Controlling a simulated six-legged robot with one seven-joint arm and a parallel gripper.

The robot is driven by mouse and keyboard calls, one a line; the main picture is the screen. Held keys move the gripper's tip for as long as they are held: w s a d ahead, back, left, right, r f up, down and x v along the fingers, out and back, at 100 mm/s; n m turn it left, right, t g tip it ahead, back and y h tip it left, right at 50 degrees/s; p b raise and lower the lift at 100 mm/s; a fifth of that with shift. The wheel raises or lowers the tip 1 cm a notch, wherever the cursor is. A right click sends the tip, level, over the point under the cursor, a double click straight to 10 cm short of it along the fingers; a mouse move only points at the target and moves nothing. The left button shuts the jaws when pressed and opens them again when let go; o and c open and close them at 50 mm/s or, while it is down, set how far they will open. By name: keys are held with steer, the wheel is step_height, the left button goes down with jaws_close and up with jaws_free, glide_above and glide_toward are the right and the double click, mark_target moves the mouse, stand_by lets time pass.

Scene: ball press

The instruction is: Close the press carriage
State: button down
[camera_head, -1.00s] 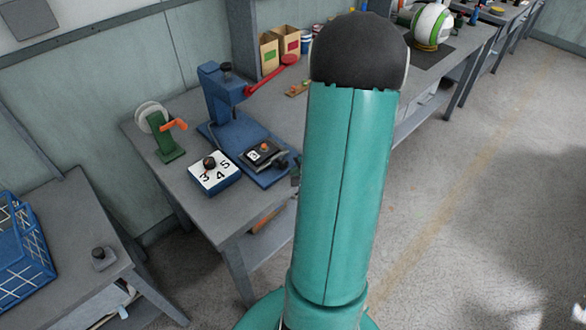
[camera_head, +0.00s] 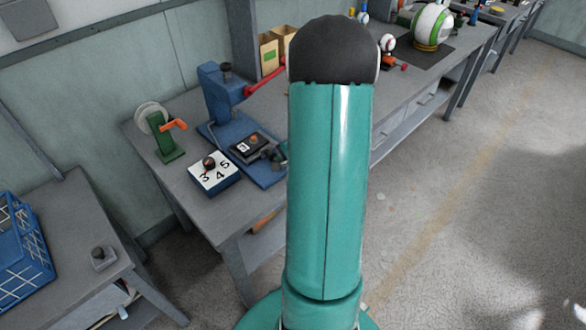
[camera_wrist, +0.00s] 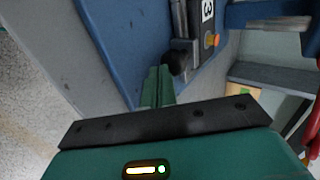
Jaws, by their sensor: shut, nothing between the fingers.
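The blue press (camera_head: 222,100) stands on the bench with its red lever (camera_head: 265,77) reaching right. The press carriage (camera_head: 250,147) is a dark block with a white number tag, on the blue base in front of the column. It also shows in the wrist view (camera_wrist: 196,42), with its black round knob (camera_wrist: 177,62) facing my gripper. My gripper (camera_wrist: 158,72) is shut and empty, its green fingertips right at the knob; I cannot tell for sure whether they touch. In the head view my arm hides most of the gripper.
A white-topped blue dial box (camera_head: 214,175) numbered 3, 4, 5 sits in front of the press. A green stand with an orange crank (camera_head: 165,140) is to its left. A blue crate (camera_head: 20,245) stands on the left table. Cardboard boxes (camera_head: 272,52) are behind.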

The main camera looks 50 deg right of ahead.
mark_target(258, 142)
steer(key=w, duration=0.6)
steer(key=w+d, duration=0.1)
steer(key=w, duration=0.3)
steer(key=shift+w+r, duration=0.1)
steer(key=shift+w, duration=0.15)
